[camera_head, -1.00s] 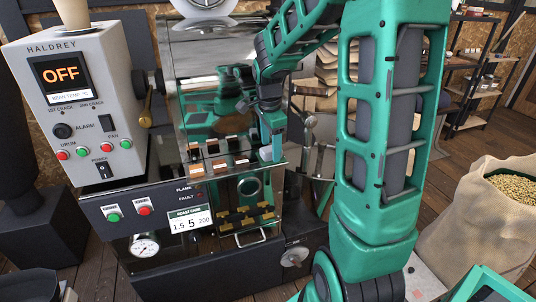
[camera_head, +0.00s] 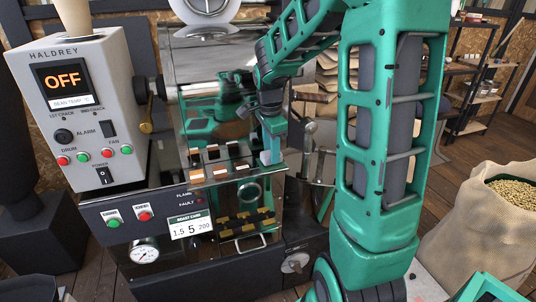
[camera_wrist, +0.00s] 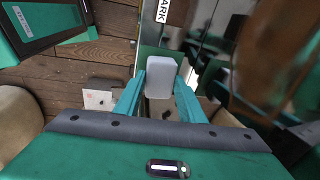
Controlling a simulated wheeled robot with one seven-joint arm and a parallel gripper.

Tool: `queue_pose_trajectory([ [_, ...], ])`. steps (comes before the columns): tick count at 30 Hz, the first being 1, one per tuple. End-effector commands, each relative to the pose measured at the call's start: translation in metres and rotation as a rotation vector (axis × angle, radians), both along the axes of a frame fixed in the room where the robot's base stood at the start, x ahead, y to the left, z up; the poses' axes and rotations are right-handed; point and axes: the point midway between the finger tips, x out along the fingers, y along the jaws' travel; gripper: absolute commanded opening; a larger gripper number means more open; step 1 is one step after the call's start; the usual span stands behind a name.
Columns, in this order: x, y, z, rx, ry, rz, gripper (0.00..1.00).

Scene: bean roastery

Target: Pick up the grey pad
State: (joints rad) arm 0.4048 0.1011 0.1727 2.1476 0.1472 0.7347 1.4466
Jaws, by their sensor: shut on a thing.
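The grey pad (camera_wrist: 161,78) is a pale, rounded block in the middle of the wrist view. The two teal fingers of my gripper (camera_wrist: 161,92) are shut on it from either side. In the head view the pad (camera_head: 265,158) shows as a small pale block below my gripper (camera_head: 272,132). It is at the right end of the row of sample pieces on the roaster's front ledge. I cannot tell whether the pad touches the ledge.
The roaster (camera_head: 270,215) and its control box (camera_head: 75,105) reading OFF fill the left and middle. A sack of beans (camera_head: 475,235) stands at right. A teal-edged bin (camera_head: 487,287) is at the lower right. A shelf (camera_head: 475,95) stands behind.

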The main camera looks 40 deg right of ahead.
Motion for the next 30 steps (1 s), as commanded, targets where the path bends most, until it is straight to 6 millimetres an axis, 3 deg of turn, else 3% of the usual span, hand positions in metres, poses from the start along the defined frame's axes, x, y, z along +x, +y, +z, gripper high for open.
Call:
queue_pose_trajectory([
  [8, 0.001, 0.000, 0.037, -0.001, -0.006, 0.002, 0.15],
  [21, -0.030, 0.084, 0.089, -0.001, -0.004, 0.003, 0.15],
  [30, -0.039, 0.108, 0.104, 0.000, -0.001, 0.002, 0.15],
])
